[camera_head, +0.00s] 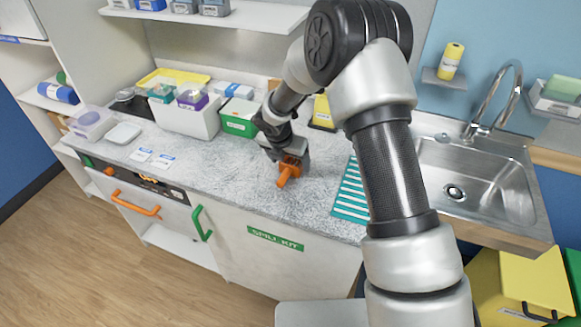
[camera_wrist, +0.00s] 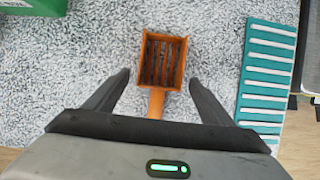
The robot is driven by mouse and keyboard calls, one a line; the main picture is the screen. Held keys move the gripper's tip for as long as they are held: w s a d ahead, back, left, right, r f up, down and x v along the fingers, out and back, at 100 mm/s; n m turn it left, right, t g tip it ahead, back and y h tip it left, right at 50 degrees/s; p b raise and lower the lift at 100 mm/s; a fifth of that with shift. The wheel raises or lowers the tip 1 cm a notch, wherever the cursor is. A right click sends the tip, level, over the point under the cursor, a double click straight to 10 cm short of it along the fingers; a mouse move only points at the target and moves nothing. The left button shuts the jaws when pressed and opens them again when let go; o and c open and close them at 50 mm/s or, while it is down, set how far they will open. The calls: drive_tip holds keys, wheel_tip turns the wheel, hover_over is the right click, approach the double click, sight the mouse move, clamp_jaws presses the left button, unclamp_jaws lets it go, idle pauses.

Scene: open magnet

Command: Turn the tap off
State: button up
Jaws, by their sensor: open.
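The tap (camera_head: 498,95) is a tall curved silver spout at the back of the steel sink (camera_head: 473,180), on the right in the head view. I cannot tell from here whether water runs from it. My gripper (camera_head: 290,160) is over the speckled counter, well left of the tap. In the wrist view my gripper (camera_wrist: 158,95) is open, its two dark fingers spread on either side of the orange slotted scoop (camera_wrist: 163,62). The scoop also shows in the head view (camera_head: 286,177), partly hidden by my gripper. The tap is not in the wrist view.
A teal striped mat (camera_head: 352,192) lies right of the scoop. A green box (camera_head: 240,117) and a white bin (camera_head: 185,118) stand at the back of the counter. A yellow bottle (camera_head: 450,61) stands on a small shelf left of the tap. My arm crosses the middle.

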drive_tip(key=shift+x, duration=1.1)
